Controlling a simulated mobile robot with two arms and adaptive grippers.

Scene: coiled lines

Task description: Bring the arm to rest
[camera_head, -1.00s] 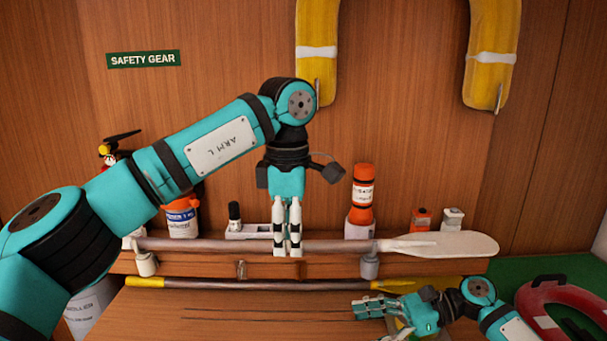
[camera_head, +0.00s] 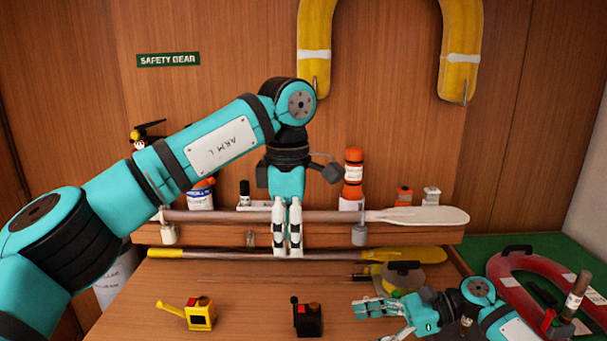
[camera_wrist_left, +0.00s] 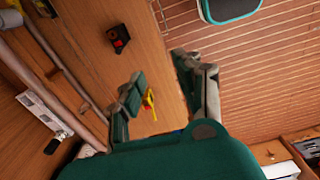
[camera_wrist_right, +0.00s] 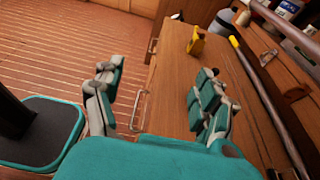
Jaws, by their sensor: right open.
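My left arm comes in from the left, bent at the elbow. Its gripper (camera_head: 287,232) points down in front of the shelf and paddle, fingers empty. The left wrist view shows a gap between its fingers (camera_wrist_left: 165,95). My right gripper (camera_head: 372,307) is low at the right over the bench, pointing left. Its fingers (camera_wrist_right: 158,100) stand wide apart with nothing between them in the right wrist view. A long paddle (camera_head: 420,216) lies along the shelf behind the left gripper.
A yellow-handled pole (camera_head: 190,253) lies below the shelf. A yellow tool (camera_head: 200,314) and a dark box (camera_head: 308,319) sit on the bench. An orange-topped bottle (camera_head: 353,170) stands on the shelf. A red ring (camera_head: 515,275) lies on green at the right.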

